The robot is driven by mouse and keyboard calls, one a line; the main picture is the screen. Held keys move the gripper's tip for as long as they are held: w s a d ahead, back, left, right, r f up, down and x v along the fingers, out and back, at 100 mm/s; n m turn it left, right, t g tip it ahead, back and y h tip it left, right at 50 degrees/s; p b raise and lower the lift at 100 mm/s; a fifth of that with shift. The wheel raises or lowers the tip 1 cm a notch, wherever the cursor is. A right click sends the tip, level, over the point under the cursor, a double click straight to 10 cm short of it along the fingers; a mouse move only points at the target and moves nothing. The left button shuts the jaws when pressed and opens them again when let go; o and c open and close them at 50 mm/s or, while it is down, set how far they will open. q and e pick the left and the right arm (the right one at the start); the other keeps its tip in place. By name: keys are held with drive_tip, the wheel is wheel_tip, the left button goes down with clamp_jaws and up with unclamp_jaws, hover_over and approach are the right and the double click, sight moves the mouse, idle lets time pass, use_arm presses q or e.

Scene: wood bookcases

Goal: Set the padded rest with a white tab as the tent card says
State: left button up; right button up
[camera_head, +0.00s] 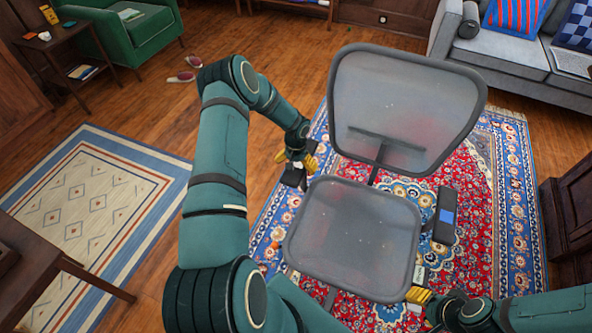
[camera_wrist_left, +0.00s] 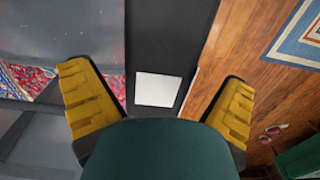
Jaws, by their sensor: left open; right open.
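A grey mesh office chair (camera_head: 352,232) stands on the rug. The padded rest with a white tab (camera_head: 293,178) is at the chair's left side, mostly hidden under my left gripper (camera_head: 297,161). In the left wrist view the dark rest (camera_wrist_left: 172,40) with its square white tab (camera_wrist_left: 158,89) lies between the yellow fingers of my open left gripper (camera_wrist_left: 157,80), with gaps on both sides. Another padded rest, with a blue tab (camera_head: 445,215), is at the chair's right. My right gripper (camera_head: 418,295) is open at the bottom, beside a small white card (camera_head: 419,274); its writing is too small to read.
A red and blue patterned rug (camera_head: 508,190) lies under the chair. A grey sofa (camera_head: 510,60) stands at the back right and a green armchair (camera_head: 130,30) at the back left. A dark cabinet (camera_head: 570,215) is at the right edge. Wood floor is free behind the chair.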

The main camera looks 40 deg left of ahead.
use_arm(q)
drive_tip(key=shift+f, duration=0.9)
drive_tip(key=c, duration=1.2)
drive_tip(key=shift+f, duration=1.7)
drive_tip(key=shift+c, duration=0.2)
drive_tip(key=o, duration=1.2)
drive_tip(key=shift+o, duration=0.2)
drive_tip(key=shift+r, duration=0.1)
wheel_tip(320, 180, up, 12)
drive_tip(key=shift+f, duration=0.1)
